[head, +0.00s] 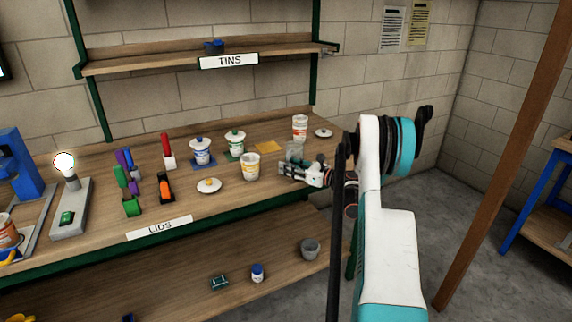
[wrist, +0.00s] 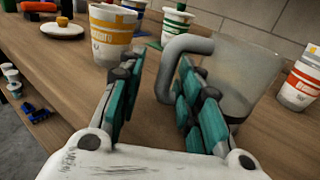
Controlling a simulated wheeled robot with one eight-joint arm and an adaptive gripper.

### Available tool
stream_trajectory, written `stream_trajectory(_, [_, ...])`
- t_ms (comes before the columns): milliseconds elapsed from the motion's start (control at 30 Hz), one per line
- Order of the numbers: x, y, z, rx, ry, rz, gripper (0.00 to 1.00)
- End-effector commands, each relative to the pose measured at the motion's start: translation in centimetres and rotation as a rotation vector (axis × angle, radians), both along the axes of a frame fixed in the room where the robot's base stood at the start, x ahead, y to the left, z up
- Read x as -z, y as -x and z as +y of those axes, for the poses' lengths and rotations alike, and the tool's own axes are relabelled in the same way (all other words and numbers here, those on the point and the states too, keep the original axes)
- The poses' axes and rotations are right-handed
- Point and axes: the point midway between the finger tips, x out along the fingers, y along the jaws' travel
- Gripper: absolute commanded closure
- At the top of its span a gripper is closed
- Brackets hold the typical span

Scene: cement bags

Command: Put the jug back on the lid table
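The jug (wrist: 235,75) is translucent grey with a thick grey handle (wrist: 168,72). It appears to stand upright on the wooden lid table (head: 105,225), though my finger hides part of its base. In the head view the jug (head: 295,149) is partly behind my gripper (head: 302,172). In the wrist view my gripper (wrist: 160,60) is open, its fingers on either side of the handle's upright part. The right finger overlaps the handle's opening. A gap shows between the left finger and the handle. The table bears a LIDS sign.
An orange-labelled tub (head: 251,167) stands left of my gripper, near a white lid (head: 209,185). A red-labelled tub (head: 300,127) stands behind the jug. Blue (head: 200,152) and green (head: 235,143) lidded tubs stand further back. A grey cup (head: 310,248) is on the lower shelf.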

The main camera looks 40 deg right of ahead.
Motion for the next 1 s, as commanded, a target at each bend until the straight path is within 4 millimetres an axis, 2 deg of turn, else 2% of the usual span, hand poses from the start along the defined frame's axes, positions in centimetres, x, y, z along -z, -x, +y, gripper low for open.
stream_trajectory(300, [0.1,6.5,-2.8,0.004,0.000,0.000,0.68])
stream_trajectory(500, [0.2,9.8,-4.0,0.004,0.000,0.000,0.68])
stream_trajectory(700, [0.4,11.4,-4.5,0.002,0.000,0.000,0.68])
stream_trajectory(1000, [0.4,11.6,-4.5,0.000,0.001,0.001,0.68])
